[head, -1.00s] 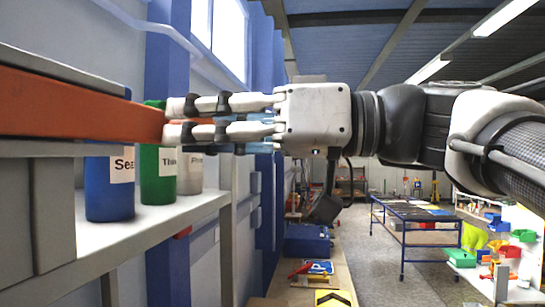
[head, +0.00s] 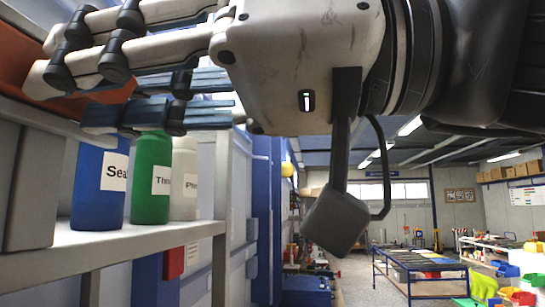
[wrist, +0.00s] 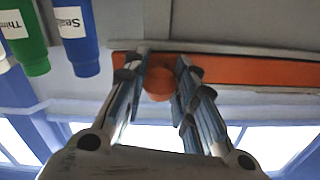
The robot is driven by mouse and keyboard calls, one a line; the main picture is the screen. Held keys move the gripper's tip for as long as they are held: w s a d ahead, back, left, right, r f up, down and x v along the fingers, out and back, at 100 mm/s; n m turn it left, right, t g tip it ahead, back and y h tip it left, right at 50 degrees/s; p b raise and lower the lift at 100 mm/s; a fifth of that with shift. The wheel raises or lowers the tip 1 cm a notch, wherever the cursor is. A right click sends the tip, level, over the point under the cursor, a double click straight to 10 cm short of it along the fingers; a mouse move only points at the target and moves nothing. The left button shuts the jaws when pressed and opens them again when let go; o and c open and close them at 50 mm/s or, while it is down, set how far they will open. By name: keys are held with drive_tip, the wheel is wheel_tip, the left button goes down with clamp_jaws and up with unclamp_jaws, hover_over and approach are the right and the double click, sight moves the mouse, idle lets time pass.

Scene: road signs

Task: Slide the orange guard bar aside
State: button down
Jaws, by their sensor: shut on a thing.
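The orange guard bar (head: 15,55) runs along the shelf at the upper left of the head view, largely covered by my gripper. In the wrist view the bar (wrist: 255,70) lies level, with a rounded orange knob (wrist: 160,83) on it. My gripper (wrist: 161,62) has one finger on each side of this knob and is shut on it. In the head view my gripper (head: 60,85) is large and close, its fingers pointing left at the bar. The exact finger contact is hidden there.
Below the bar, a blue bottle (head: 98,190), a green bottle (head: 151,180) and a grey bottle (head: 184,180) stand on a grey shelf (head: 120,245). A blue-framed table (head: 420,270) stands farther back at right.

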drive_tip(key=shift+s, duration=0.1)
drive_tip(key=c, duration=1.3)
unclamp_jaws()
drive_tip(key=shift+s, duration=0.15)
